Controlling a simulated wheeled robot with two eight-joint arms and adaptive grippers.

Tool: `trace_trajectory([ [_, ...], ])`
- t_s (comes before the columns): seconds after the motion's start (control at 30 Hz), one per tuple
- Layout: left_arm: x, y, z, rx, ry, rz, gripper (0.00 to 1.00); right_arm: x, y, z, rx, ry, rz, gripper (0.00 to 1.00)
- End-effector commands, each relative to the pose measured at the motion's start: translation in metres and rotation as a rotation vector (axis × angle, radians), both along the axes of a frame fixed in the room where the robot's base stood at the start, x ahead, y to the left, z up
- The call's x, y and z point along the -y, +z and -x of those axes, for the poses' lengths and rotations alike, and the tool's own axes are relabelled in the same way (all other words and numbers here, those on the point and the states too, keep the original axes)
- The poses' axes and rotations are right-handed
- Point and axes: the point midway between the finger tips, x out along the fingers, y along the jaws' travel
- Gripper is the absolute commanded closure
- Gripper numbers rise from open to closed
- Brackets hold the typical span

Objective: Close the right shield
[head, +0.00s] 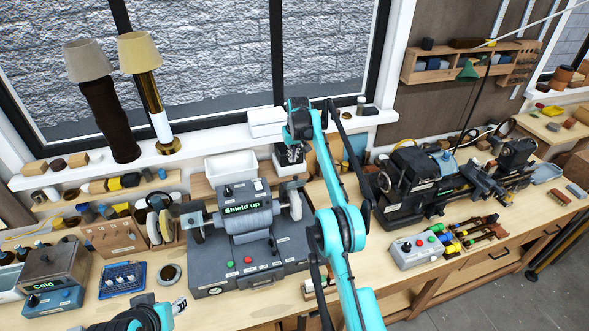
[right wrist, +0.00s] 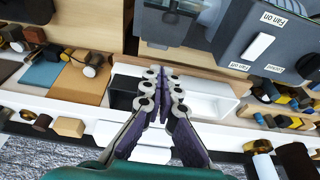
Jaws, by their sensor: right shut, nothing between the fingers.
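The grey bench grinder (head: 245,225) stands mid-bench in the head view, with a display reading "Shield up". Its right wheel (head: 295,204) is left of my right arm; I cannot clearly make out the right shield beside it. My right gripper (head: 289,155) is behind the grinder's right end, near the sill. In the right wrist view the gripper (right wrist: 164,76) is shut and empty, apart from a grey housing (right wrist: 225,35) with "Fan on" and "Fan off" labels. My left gripper (head: 178,306) shows only partly at the bottom left; its jaws are unclear.
White bins (head: 231,165) stand behind the grinder. A dark lathe (head: 425,185) and a grey button box (head: 417,250) are to the right. Two lamps (head: 147,80) stand on the sill. A box reading "Cold" (head: 52,270) is at the left.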

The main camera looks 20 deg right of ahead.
Motion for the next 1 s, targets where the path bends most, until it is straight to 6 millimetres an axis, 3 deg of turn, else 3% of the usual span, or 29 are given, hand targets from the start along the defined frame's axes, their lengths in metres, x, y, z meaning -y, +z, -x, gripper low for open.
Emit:
trace_trajectory([
  [0.1, 0.0, 0.006, 0.0, 0.0, 0.0, 0.0, 0.6, 0.0, -0.018, -0.005, 0.0, 0.0, 0.0, 1.0],
  [0.7, 0.0, 0.005, 0.0, 0.0, 0.0, 0.0, 0.6, 0.001, -0.035, 0.026, 0.0, 0.0, 0.0, 1.0],
  [1.0, 0.0, 0.005, 0.0, 0.0, 0.0, 0.0, 0.6, 0.001, -0.038, 0.03, 0.0, 0.0, 0.0, 1.0],
])
